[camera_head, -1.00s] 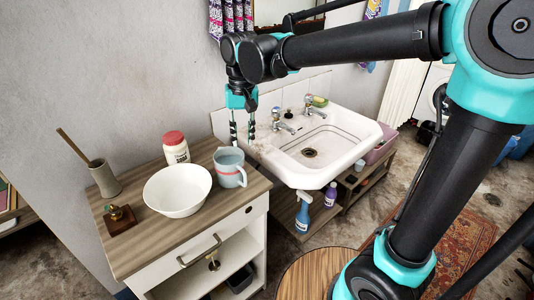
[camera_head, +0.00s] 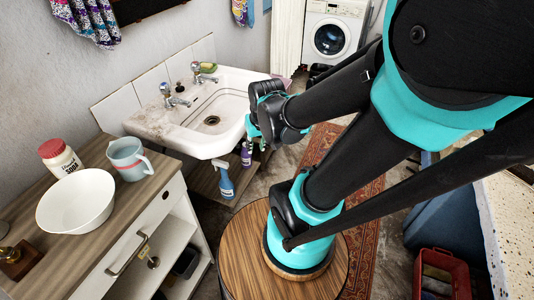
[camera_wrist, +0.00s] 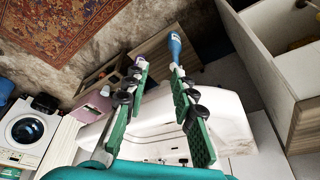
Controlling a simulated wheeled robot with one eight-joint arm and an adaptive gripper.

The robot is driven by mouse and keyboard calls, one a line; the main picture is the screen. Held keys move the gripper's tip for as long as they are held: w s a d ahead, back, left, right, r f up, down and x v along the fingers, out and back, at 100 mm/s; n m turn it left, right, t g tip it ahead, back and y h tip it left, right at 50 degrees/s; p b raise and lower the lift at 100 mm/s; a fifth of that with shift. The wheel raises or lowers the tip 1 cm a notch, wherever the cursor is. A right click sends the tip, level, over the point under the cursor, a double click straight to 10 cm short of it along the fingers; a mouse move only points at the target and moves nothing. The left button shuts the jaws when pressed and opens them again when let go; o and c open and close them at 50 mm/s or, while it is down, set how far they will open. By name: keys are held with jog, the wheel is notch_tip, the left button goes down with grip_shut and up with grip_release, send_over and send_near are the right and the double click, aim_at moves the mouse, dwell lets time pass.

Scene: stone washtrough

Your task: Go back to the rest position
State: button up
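My gripper (camera_head: 254,135) hangs at the right front edge of the white sink (camera_head: 178,118), partly hidden behind my own wrist in the head view. In the wrist view its two green fingers (camera_wrist: 160,68) stand well apart with nothing between them. The sink (camera_wrist: 232,125) lies beyond the fingers there. My arm is folded in close to my body, with the upper links filling the right of the head view.
A cabinet (camera_head: 140,215) at left bears a white bowl (camera_head: 75,205), a blue-grey jug (camera_head: 127,158) and a red-lidded jar (camera_head: 60,158). A blue spray bottle (camera_head: 223,180) stands below the sink. A red crate (camera_head: 441,272) is on the floor at right.

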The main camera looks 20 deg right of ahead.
jog(key=s+d+f, duration=0.2)
jog(key=d, duration=0.1)
jog(key=shift+s, duration=0.3)
jog(key=shift+a, duration=0.1)
dwell(2.1)
